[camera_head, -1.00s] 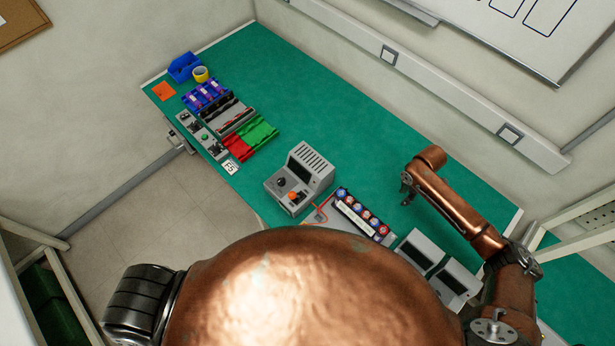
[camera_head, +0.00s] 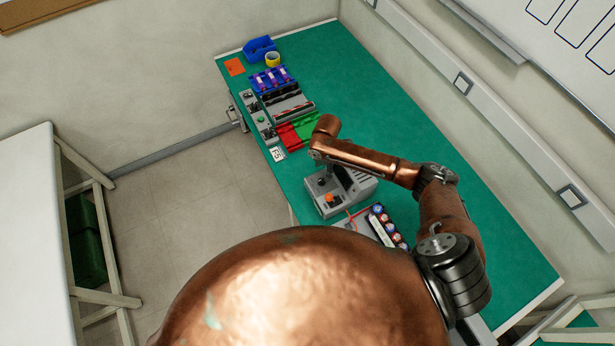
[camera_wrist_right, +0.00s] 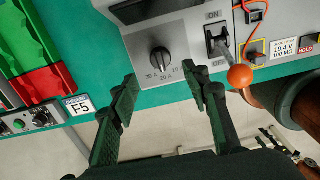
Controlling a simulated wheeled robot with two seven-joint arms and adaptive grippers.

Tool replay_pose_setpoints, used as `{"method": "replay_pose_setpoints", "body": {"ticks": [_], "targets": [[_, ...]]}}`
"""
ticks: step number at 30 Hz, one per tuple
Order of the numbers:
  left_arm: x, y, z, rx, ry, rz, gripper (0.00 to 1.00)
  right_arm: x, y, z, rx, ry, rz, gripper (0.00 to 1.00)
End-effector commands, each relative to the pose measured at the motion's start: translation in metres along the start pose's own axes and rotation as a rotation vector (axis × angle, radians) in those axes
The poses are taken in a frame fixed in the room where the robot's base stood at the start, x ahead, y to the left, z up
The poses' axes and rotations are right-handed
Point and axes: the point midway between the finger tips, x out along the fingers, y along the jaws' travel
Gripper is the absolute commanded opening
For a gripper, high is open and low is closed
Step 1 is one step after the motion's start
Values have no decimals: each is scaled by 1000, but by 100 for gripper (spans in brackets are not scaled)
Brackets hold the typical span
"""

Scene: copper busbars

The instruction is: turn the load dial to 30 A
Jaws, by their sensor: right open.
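The load dial is a black knob with a light pointer mark (camera_wrist_right: 160,60) on the grey front panel of the test unit (camera_wrist_right: 178,32). Some printed numbers under the knob show, but the exact setting is hard to read. In the head view the grey unit (camera_head: 360,187) stands on the green bench, partly under my right arm. My right gripper (camera_wrist_right: 163,82) is open and empty, its two dark green fingers apart on either side below the knob, not visibly touching it. My left gripper is not in view.
A lever with an orange ball (camera_wrist_right: 240,76) sits close to the right finger, under an "ON" label. Red and green trays (camera_head: 298,130) lie left of the unit. The far bench surface (camera_head: 370,100) is clear.

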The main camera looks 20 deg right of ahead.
Motion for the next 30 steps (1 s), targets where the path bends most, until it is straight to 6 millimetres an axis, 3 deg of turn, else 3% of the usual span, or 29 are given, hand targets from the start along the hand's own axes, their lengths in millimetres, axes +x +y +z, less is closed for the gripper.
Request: {"method": "replay_pose_setpoints", "body": {"ticks": [8, 15, 26, 30], "targets": [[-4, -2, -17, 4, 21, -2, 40, 41, -1, -1, -1, -1, -4, 43], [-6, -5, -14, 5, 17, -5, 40, 68, 0, -2, -4, 0, -3, 43], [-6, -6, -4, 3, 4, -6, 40, 74, 0, -2, -5, -1, -1, 43], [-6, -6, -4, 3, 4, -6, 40, 74, 0, -2, -5, -1, -1, 33]]}}
